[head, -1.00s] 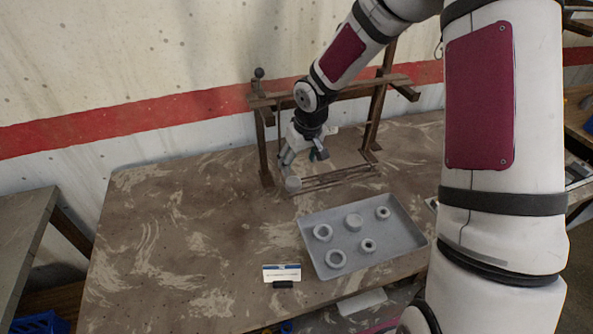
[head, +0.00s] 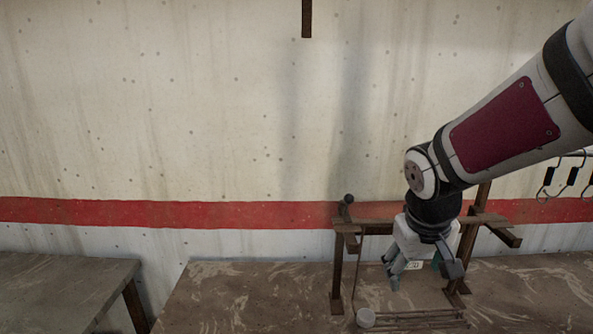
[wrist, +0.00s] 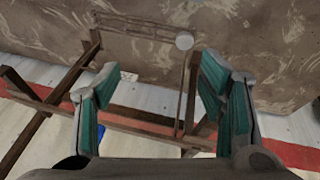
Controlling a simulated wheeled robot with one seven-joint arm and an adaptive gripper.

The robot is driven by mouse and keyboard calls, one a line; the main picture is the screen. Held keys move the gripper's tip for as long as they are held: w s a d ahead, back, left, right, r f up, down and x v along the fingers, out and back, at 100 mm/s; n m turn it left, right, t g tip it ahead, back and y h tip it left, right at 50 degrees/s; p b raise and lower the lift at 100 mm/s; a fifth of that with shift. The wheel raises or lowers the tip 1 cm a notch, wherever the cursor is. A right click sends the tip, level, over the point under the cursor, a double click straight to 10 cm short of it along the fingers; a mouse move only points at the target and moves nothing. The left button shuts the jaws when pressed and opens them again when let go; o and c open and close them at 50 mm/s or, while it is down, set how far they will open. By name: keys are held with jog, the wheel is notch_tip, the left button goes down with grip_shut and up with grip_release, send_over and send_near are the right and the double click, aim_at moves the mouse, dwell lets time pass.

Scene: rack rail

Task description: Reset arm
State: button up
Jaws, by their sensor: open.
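My gripper (head: 422,280) is open and empty above the rack on the table in the head view. In the wrist view its two teal-padded fingers (wrist: 155,95) stand wide apart with nothing between them. The wooden rack (head: 338,265) has two posts, a crossbar and low rails (head: 425,318) near the tabletop.
The mottled brown table (head: 240,300) is clear left of the rack. A second table (head: 60,285) stands farther left. The wall with a red stripe (head: 150,213) is close behind the rack. Hooks (head: 570,178) hang at the right. The front of the table is out of view.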

jog(key=s+a+r+t+y, duration=0.1)
jog(key=s+r, duration=0.2)
jog(key=s, duration=0.5)
jog(key=s+a+r+m, duration=0.1)
jog(key=s+r, duration=0.3)
jog(key=s, duration=0.5)
jog(key=shift+s+a+r+m+t+y, duration=0.25)
jog(key=shift+s+r+m+t+y, duration=0.05)
jog(key=shift+t+y, duration=0.1)
